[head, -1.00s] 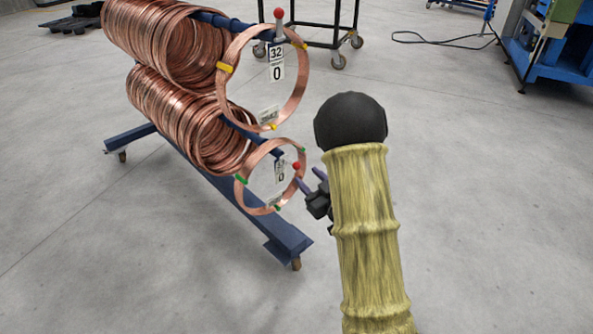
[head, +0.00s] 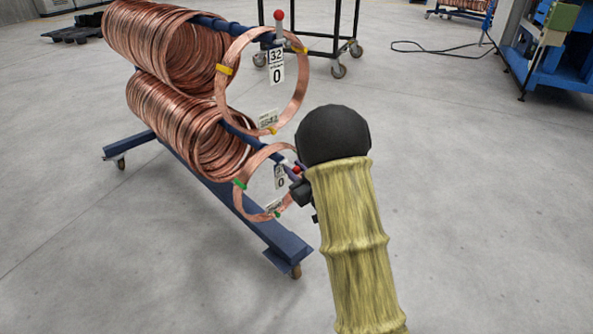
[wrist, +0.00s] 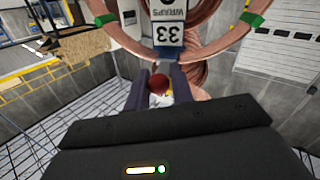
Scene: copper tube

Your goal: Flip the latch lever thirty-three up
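The tag numbered 33 (wrist: 169,32) shows upside down in the wrist view, at the end of the lower coil arm. Its latch lever has a red knob (wrist: 158,84), which also shows in the head view (head: 297,169), low at the rod's end and not standing up above it. My gripper (wrist: 158,82) points at the rod end, its two dark fingers apart on either side of the knob. I see no clear grip on it. In the head view my gripper (head: 292,180) is mostly hidden behind my wrist.
The upper arm's lever (head: 279,22), above tag 32 (head: 276,56), stands upright with a red knob. Copper coils (head: 185,125) hang on the blue rack (head: 262,228). A wheeled frame (head: 335,35) stands behind.

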